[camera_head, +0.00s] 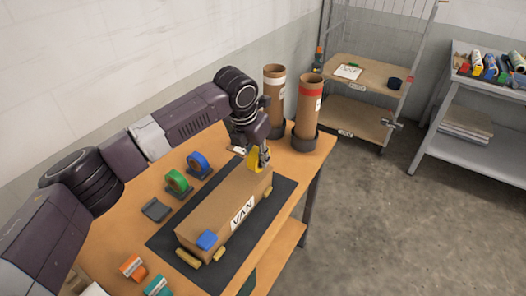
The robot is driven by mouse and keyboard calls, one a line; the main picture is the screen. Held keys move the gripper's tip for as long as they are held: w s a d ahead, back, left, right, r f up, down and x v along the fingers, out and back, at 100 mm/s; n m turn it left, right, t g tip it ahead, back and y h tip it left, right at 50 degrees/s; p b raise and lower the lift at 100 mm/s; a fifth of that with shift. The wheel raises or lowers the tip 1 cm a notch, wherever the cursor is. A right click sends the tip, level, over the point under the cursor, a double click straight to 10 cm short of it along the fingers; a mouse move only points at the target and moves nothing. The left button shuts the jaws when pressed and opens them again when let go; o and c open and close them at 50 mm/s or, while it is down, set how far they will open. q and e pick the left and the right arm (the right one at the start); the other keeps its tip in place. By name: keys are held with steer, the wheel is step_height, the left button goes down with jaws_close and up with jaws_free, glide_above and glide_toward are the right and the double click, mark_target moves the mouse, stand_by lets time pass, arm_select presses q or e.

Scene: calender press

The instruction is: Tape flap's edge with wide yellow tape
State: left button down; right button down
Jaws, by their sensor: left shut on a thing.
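A long cardboard box (218,203) labelled "VAN" lies on a dark mat (163,244) on the wooden table. My left gripper (259,163) is over the far end of the box, pointing down. It is shut on a yellow tape roll (254,160), which is at or just above the box's top; I cannot tell if they touch. The gripper partly hides the roll. The flap's edge cannot be made out at this size. My right gripper is not in view.
Green (177,182) and blue (199,164) tape rolls stand in holders left of the mat, near an empty-looking grey holder (156,209). Two tall cardboard tubes (309,104) (274,92) stand at the table's far end.

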arm_select(q)
steer(key=s+a, duration=0.1)
steer(key=s, duration=0.1)
steer(key=s+a+b, duration=0.1)
steer(key=s+a, duration=0.1)
steer(key=shift+s+f, duration=0.1)
steer(key=shift+s, duration=0.05)
steer(key=s+a, duration=0.1)
steer(key=s+b, duration=0.1)
steer(key=shift+s+a, duration=0.35)
steer(key=shift+a, duration=0.05)
steer(key=s+a+b, duration=0.1)
steer(key=s+a, duration=0.1)
steer(key=s+a+b, duration=0.1)
steer(key=s+b, duration=0.1)
steer(key=s, duration=0.1)
steer(key=s+a+b, duration=0.1)
steer(key=s+a, duration=0.1)
steer(key=s, duration=0.1)
steer(key=shift+s+a+b, duration=0.2)
steer(key=shift+a+b, duration=0.1)
steer(key=shift+b, duration=0.1)
steer(key=shift+s+a+f, duration=0.1)
steer(key=shift+s+f, duration=0.05)
steer(key=shift+f, duration=1.4)
steer(key=shift+f, duration=0.15)
steer(key=shift+f, duration=0.25)
